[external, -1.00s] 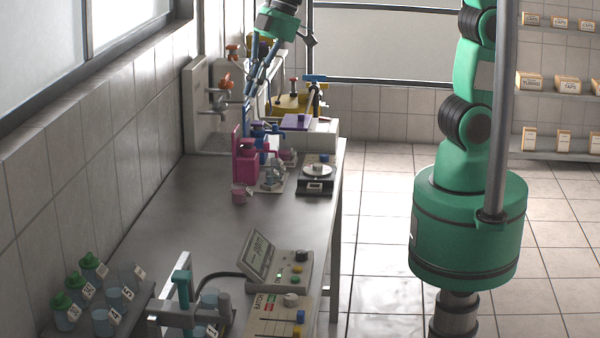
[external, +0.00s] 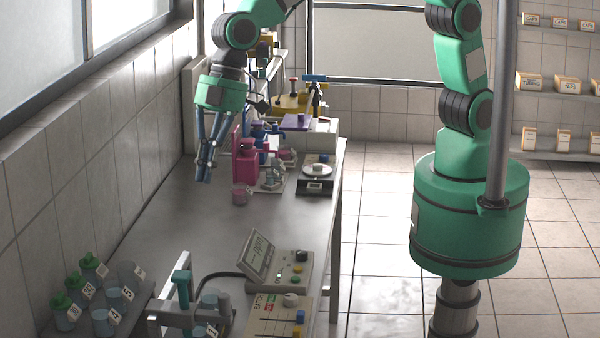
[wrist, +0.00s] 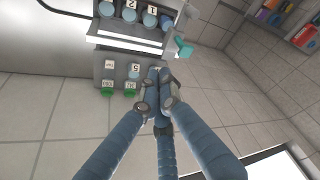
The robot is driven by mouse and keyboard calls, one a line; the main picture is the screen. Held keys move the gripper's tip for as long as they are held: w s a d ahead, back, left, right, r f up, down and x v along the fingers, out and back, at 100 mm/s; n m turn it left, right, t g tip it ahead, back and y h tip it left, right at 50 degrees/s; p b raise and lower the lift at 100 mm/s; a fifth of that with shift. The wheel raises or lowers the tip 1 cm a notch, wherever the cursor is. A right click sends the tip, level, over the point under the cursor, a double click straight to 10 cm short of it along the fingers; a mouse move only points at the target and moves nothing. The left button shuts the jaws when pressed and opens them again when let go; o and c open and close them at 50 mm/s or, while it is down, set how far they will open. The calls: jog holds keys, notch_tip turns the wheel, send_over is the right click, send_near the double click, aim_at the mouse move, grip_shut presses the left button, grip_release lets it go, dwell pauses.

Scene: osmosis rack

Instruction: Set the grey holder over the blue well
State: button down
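My gripper (external: 204,178) hangs fingers-down above the left rear of the bench, left of the pink bottle. In the wrist view my gripper's (wrist: 160,78) blue fingers meet at their tips, with nothing visible between them. The teal clamp also shows in the wrist view (wrist: 183,48). I cannot tell which grey part is the holder or which blue piece is the well; both are small and partly covered.
Green-lidded jars (external: 64,310) and labelled cups (external: 103,320) stand in a rack at the near left. The middle of the bench (external: 200,228) is clear.

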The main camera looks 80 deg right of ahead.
aim_at(219, 297)
jog(key=s+a+f+n+p, duration=0.1)
jog(key=s+a+f, duration=0.1)
jog(key=a+f, duration=0.3)
jog(key=s+a+f+n+g+p, duration=0.1)
jog(key=s+a+f, duration=0.2)
jog(key=a, duration=0.8)
notch_tip(219, 297, down, 2)
jog(key=shift+a+f+n, duration=0.1)
jog(key=shift+a+n, duration=0.25)
jog(key=shift+n, duration=0.05)
jog(key=shift+d+f+p, duration=0.2)
jog(key=shift+f+p, duration=0.1)
jog(key=shift+f, duration=2.05)
jog(key=shift+d+f+p, duration=0.2)
jog(key=shift+f+p, duration=0.1)
jog(key=shift+f, duration=2.05)
jog(key=shift+d, duration=0.1)
jog(key=d+b, duration=1)
jog(key=d, duration=1.1)
jog(key=shift+d, duration=0.2)
